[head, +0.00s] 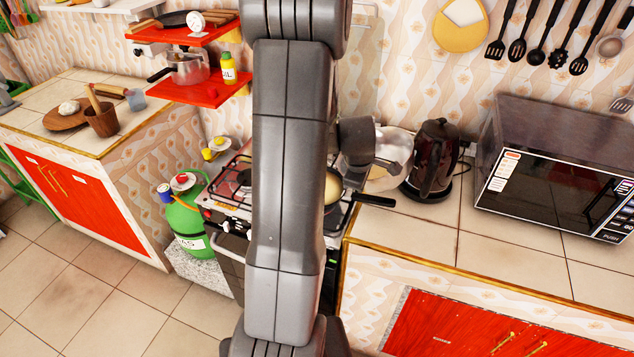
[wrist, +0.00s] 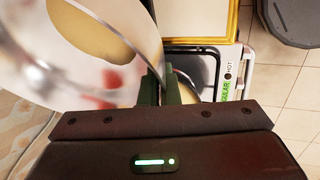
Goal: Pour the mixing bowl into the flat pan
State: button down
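The metallic mixing bowl (head: 398,150) is right of my arm in the head view. In the wrist view the bowl (wrist: 38,72) fills the upper left, with pale yellow batter inside. My gripper (wrist: 162,88) is shut on its rim, holding it tilted. In the head view the gripper is largely hidden by my arm. The flat pan's black handle (head: 374,200) sticks out to the right over the stove, below and left of the bowl. Pale yellow content shows at the pan beside my arm; my arm hides the rest of the pan.
A dark kettle (head: 433,160) stands on the counter just right of the bowl, and a microwave (head: 560,165) is farther right. The stove (head: 232,190) is behind my arm. A green gas cylinder (head: 186,220) stands left of it. The counter's front right is clear.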

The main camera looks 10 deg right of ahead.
jog(key=shift+s+d+r+y, duration=0.1)
jog(key=shift+d+y, duration=0.2)
jog(key=shift+d, duration=0.15)
jog(key=shift+d+r+y, duration=0.3)
jog(key=shift+r, duration=0.25)
notch_tip(320, 180, up, 9)
jog(key=s+d+t+y, duration=0.1)
jog(key=d+y, duration=0.1)
jog(key=y, duration=0.1)
jog(key=shift+d+r+m+t, duration=0.2)
jog(key=shift+m+t, duration=0.1)
jog(key=shift+m, duration=0.1)
dwell(0.6)
